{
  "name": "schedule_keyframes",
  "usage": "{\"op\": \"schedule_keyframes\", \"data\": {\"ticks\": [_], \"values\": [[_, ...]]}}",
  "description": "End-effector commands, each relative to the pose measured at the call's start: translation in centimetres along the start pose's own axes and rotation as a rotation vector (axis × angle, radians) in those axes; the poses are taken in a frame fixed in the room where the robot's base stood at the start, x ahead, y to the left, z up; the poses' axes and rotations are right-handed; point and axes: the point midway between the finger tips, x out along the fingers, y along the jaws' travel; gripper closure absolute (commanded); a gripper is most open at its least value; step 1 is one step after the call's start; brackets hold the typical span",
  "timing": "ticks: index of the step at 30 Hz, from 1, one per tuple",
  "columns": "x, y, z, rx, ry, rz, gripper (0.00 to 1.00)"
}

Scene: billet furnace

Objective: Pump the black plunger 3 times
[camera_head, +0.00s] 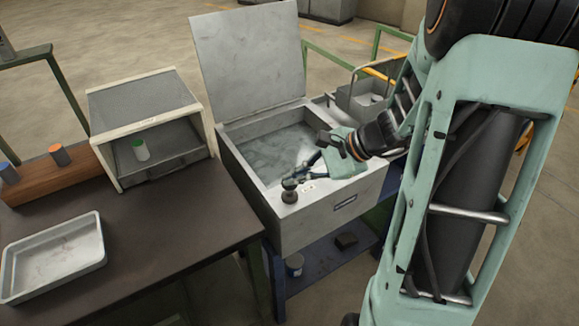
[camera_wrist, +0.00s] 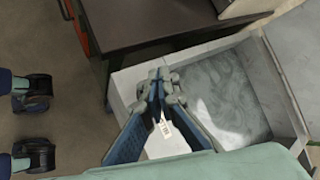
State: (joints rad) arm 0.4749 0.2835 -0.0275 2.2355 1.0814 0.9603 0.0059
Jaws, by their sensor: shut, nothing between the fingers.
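The black plunger (camera_head: 289,196) stands on the front rim of the open grey box (camera_head: 350,200), near its left front corner. My gripper (camera_head: 292,182) has blue and grey fingers and reaches down from the right, with the fingertips at the plunger's top. I cannot tell whether they touch it. In the wrist view my gripper (camera_wrist: 160,88) has its fingertips together over the box rim, and nothing shows between them. The plunger is mostly or wholly hidden behind the fingers there.
The box's lid (camera_head: 250,58) stands open at the back. A metal bin (camera_head: 362,103) is beyond the box.

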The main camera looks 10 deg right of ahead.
Motion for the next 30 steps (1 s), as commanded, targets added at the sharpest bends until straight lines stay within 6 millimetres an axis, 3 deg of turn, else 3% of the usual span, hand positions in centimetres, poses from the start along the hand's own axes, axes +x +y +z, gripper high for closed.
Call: {"op": "schedule_keyframes", "data": {"ticks": [12,30], "values": [[1.07,1.07,-0.77,0.005,0.002,0.011,1.00],[1.02,0.79,-0.59,0.003,0.000,0.013,1.00]]}}
